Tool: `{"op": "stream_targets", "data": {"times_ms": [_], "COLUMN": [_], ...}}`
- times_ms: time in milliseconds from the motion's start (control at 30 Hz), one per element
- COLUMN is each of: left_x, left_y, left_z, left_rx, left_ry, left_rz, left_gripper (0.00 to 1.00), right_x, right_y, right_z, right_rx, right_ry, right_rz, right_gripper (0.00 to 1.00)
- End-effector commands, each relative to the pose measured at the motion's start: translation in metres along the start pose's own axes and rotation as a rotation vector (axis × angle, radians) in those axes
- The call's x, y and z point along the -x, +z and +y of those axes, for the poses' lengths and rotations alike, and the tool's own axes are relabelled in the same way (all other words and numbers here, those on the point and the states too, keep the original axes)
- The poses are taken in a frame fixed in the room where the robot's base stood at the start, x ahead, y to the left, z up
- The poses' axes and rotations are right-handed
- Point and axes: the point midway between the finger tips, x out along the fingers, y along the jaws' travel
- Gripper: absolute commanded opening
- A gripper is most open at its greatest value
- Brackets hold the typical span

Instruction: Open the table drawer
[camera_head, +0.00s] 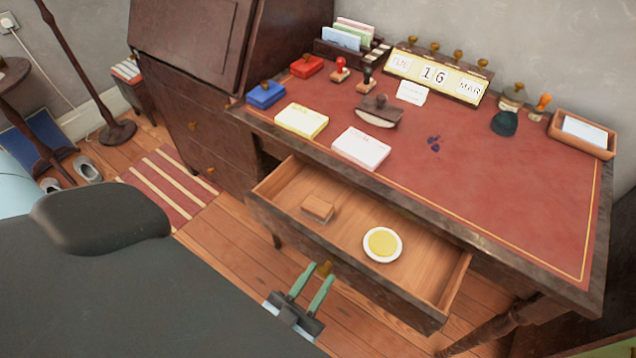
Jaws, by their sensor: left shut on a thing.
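The table (520,190) has a red top with a gold line and a dark wooden frame. Its drawer (345,277) stands pulled out towards me, with the inside showing. In it lie a small wooden block (318,208) and a round white dish with a yellow middle (382,244). My left gripper (322,275), with green fingers, is at the drawer's front and shut on the brass drawer knob (325,268). The knob is partly hidden between the fingertips. My right gripper is not in view.
On the table are note pads (361,149), ink pads (266,94), stamps, a calendar (436,78) and a tray (583,133). A dark cabinet (205,110) stands at the left. A striped rug (172,187) lies on the wooden floor. A stand (117,131) and slippers (87,169) are further left.

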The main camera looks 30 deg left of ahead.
Motion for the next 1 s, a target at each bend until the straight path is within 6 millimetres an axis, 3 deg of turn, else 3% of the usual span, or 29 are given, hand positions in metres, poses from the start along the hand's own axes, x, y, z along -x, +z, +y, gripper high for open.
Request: {"op": "stream_targets", "data": {"times_ms": [133,167,300,667,1000], "left_x": [0.000,0.000,0.000,0.006,0.057], "left_y": [0.000,0.000,0.000,0.001,0.002], "left_z": [0.000,0.000,0.000,0.000,0.000], "left_rx": [0.000,0.000,0.000,0.000,0.000], "left_ry": [0.001,0.001,0.001,0.000,0.001], "left_rz": [-0.001,-0.001,-0.001,-0.003,-0.004], "left_gripper": [0.00,0.31,0.47,0.47,0.47], "right_x": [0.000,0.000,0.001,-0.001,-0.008], "right_y": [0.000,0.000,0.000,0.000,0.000], "right_z": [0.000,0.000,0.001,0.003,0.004], "right_rx": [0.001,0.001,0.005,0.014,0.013], "right_ry": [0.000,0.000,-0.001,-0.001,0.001], "right_rz": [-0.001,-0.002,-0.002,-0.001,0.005], "right_gripper": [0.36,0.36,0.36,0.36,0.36]}}
